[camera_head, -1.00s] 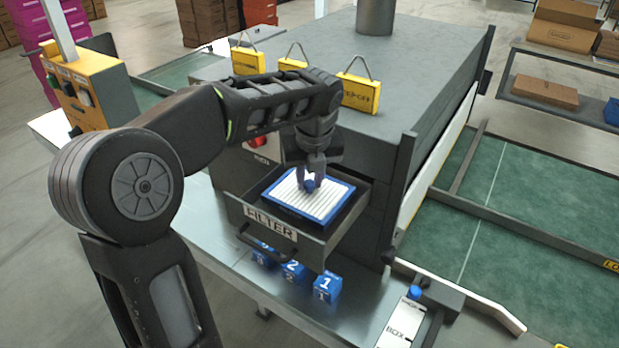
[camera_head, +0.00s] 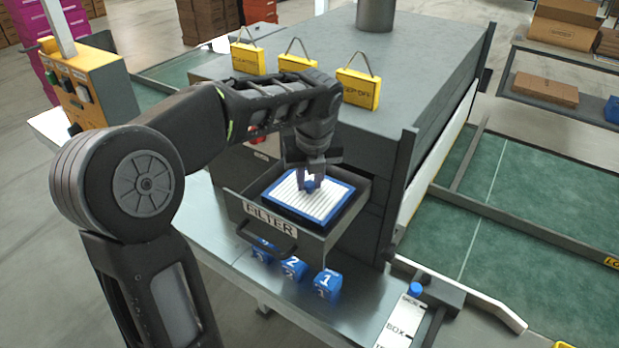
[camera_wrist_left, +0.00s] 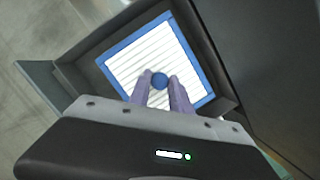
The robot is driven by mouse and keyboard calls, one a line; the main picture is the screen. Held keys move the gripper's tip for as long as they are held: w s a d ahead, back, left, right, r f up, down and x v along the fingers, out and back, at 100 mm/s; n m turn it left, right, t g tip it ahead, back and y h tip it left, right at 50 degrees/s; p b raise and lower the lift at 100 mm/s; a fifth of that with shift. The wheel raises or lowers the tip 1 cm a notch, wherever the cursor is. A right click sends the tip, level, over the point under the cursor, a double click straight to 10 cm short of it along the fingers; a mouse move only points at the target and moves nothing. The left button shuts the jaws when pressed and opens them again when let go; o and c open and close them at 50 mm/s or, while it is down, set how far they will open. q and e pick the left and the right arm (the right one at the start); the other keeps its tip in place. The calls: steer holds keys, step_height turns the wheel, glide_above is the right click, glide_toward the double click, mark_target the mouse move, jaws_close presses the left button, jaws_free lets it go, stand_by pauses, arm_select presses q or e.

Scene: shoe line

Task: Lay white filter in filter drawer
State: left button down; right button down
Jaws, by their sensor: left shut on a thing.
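The white filter (camera_head: 300,205) is a ribbed white panel with a blue frame and a blue knob in its middle. It is within the walls of the open filter drawer (camera_head: 268,222), whose front is labelled FILTER. My left gripper (camera_head: 312,186) is above the drawer, shut on the filter's blue knob. In the left wrist view the filter (camera_wrist_left: 125,68) shows between the drawer walls (camera_wrist_left: 88,76), with the fingers (camera_wrist_left: 160,88) at the knob. I cannot tell whether the filter touches the drawer floor. My right gripper is not in view.
Several blue numbered blocks (camera_head: 327,284) stand on the metal table (camera_head: 225,240) below the drawer. Yellow tags (camera_head: 358,90) stand on top of the grey machine (camera_head: 420,60). A yellow control box (camera_head: 85,90) is at the left. A green conveyor (camera_head: 480,220) lies to the right.

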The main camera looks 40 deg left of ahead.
arm_select(q)
steer(key=c, duration=1.1)
jaws_free()
steer(key=v, duration=0.8)
steer(key=shift+f, duration=0.1)
